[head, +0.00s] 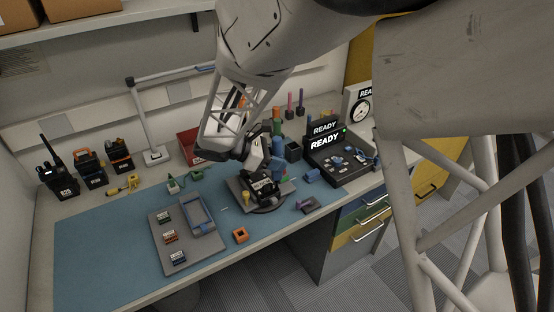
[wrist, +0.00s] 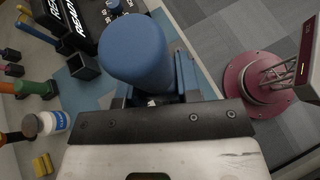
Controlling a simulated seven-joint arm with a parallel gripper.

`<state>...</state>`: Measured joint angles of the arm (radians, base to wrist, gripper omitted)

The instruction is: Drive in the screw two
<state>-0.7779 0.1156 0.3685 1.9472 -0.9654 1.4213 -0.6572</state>
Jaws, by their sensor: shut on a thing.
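My gripper (head: 272,166) is shut on a blue-handled tool, seemingly a screwdriver, over the work fixture. Its thick blue handle (wrist: 135,50) fills the middle of the wrist view, with the jaws largely hidden behind it. In the head view a dark radio (head: 262,187) lies in the grey fixture (head: 243,195) on a dark round base, directly below my gripper. The arm and gripper cover part of the radio. The tool's tip and screw two are hidden or too small to make out, so I cannot tell whether they touch.
A grey parts tray (head: 180,260) with a blue frame (head: 198,214) lies left of the fixture. An orange square part (head: 240,236) sits near the front edge. The READY tester (head: 338,155) stands right, beside a dark bin (wrist: 84,66). The blue mat's left side is clear.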

